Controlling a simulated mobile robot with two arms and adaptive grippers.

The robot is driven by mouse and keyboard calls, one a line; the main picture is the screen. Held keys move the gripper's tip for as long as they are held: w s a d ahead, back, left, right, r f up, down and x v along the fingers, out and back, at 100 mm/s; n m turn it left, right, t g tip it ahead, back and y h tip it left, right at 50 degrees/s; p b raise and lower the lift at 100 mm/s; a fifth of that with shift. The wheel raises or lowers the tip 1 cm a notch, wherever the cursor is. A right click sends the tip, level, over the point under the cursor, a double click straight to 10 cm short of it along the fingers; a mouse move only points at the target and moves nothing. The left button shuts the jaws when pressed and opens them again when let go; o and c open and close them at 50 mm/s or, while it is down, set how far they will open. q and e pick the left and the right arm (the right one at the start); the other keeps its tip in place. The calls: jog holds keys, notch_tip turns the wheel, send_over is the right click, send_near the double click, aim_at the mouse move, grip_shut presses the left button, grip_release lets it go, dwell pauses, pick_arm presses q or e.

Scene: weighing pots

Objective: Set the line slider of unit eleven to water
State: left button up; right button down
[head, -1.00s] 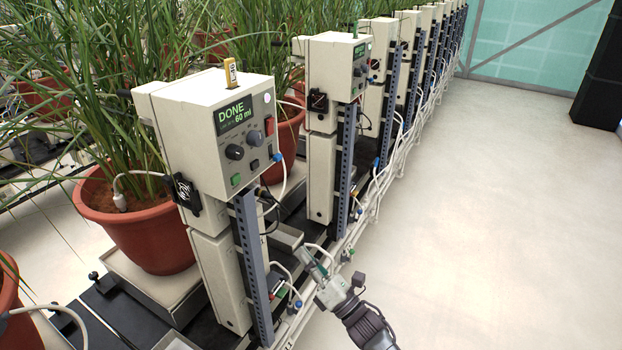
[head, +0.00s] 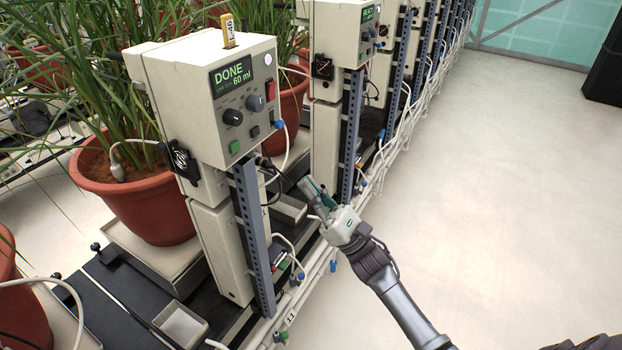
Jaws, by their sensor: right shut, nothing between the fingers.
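The nearest unit (head: 212,105) is a cream box on a post, and its screen reads DONE, 60 ml. A small label that looks like 11 (head: 291,317) is on the white rail at its foot. A small part with green and red bits (head: 284,264) sits low behind the slotted post; I cannot tell for sure whether it is the line slider, nor its setting. My right gripper (head: 311,188) is shut and empty, in the gap between this unit and the one behind, to the right of the post and above the low part. My left gripper is out of view.
Slotted post (head: 252,240), hoses and white pipes line the row's foot. A potted plant (head: 150,210) stands to the left.

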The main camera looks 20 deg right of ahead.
aim_at(274, 126)
jog(key=p+x, duration=0.1)
jog(key=x, duration=0.2)
jog(key=r+p+x, duration=0.1)
jog(key=x, duration=0.2)
jog(key=s+d+p+x, duration=0.1)
jog(key=x, duration=0.2)
jog(key=shift+a+r+p, duration=0.15)
jog(key=shift+r+p, duration=0.2)
jog(key=shift+r, duration=0.5)
